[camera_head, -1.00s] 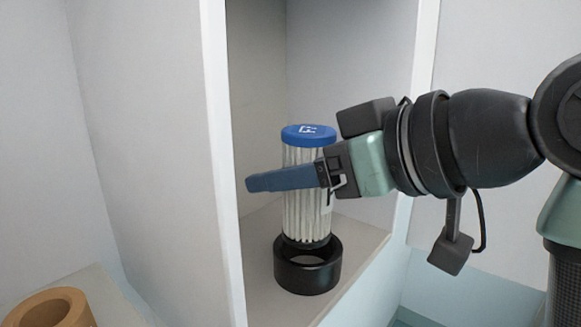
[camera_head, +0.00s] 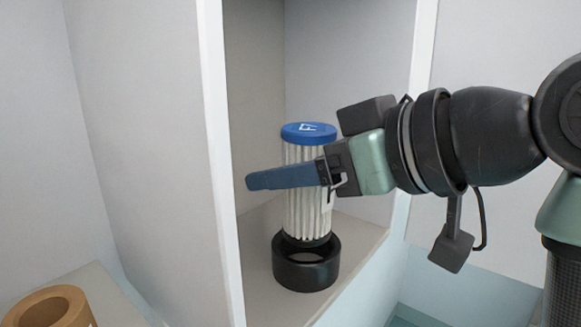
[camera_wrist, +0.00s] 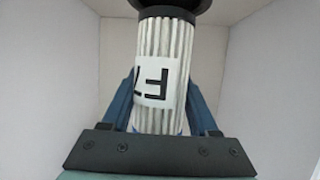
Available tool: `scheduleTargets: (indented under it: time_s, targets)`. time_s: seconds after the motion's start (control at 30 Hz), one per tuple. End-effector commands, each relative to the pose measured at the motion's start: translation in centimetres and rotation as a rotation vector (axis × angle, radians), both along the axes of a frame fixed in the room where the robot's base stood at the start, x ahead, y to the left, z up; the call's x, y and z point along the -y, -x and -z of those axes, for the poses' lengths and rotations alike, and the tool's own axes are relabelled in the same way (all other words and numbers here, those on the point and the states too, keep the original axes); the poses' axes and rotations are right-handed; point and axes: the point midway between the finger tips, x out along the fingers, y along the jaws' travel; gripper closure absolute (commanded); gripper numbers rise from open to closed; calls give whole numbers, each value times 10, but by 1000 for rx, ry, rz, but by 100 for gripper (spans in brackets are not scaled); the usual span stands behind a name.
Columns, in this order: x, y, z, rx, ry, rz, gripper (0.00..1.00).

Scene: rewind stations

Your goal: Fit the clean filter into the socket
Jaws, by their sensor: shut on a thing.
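The clean filter (camera_head: 306,215) is a white pleated cylinder with a blue cap and a dark lower end. It stands about upright. My gripper (camera_head: 262,181) reaches in from the right and is shut on its middle. In the wrist view, the fingers flank the filter (camera_wrist: 163,40), and its label shows a black F upside down. The black ring socket (camera_head: 305,275) sits on the shelf. The filter's lower end overlaps the socket's back rim in the head view, and open socket shows in front of it. I cannot tell whether the end is inside or above the rim.
The socket stands in a pale bay between a left wall panel (camera_head: 222,160) and a right wall edge (camera_head: 420,110). The bay floor (camera_head: 350,240) is clear around the socket. A brown hollow cylinder (camera_head: 50,310) stands at the lower left, outside the bay.

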Motion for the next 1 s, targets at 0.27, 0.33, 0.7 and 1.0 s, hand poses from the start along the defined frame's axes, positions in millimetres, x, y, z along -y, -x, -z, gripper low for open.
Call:
scheduleTargets:
  time_s: [0.27, 0.33, 0.7, 1.0]
  targets:
    - [0, 0, 0, 2, 0, 1, 100]
    - [0, 0, 0, 1, 0, 0, 100]
    - [0, 0, 1, 1, 0, 0, 100]
    - [0, 0, 8, 1, 0, 0, 100]
